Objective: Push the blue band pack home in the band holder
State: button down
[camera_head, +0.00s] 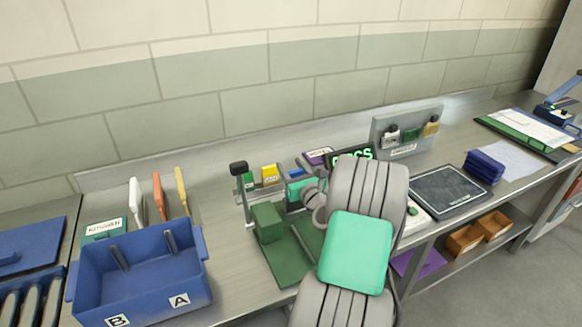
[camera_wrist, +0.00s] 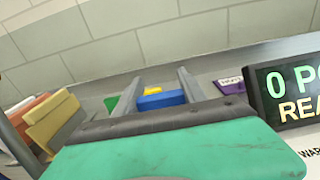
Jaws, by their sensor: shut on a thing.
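The blue band pack (camera_wrist: 162,100) shows between the two fingers of my gripper (camera_wrist: 162,82) in the wrist view, and my gripper is shut on it. A small piece of blue pack (camera_head: 296,173) also shows in the head view, just beyond my gripper (camera_head: 297,180). A yellow pack (camera_head: 269,173) and a green pack (camera_head: 250,180) stand to its left at the back of the bench. The yellow pack (camera_wrist: 152,90) lies just past the blue one in the wrist view. The band holder's own walls are hidden or too small to make out, so how deep the blue pack sits cannot be told.
A dark display (camera_wrist: 290,95) stands to the right of my gripper. A green fixture with an upright black-topped post (camera_head: 239,169) is at left. A blue bin (camera_head: 140,277) and upright white, orange and yellow pieces stand further left. A tiled wall closes the back.

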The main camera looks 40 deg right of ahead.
jog(key=shift+f+b, duration=1.55)
jog(key=shift+f, duration=0.7)
jog(key=c, duration=0.6)
grip_release()
jog(key=b+v, duration=0.1)
jog(key=v, duration=0.6)
jog(key=shift+s+a+r, duration=0.1)
jog(key=shift+s+a, duration=0.05)
jog(key=shift+s, duration=0.25)
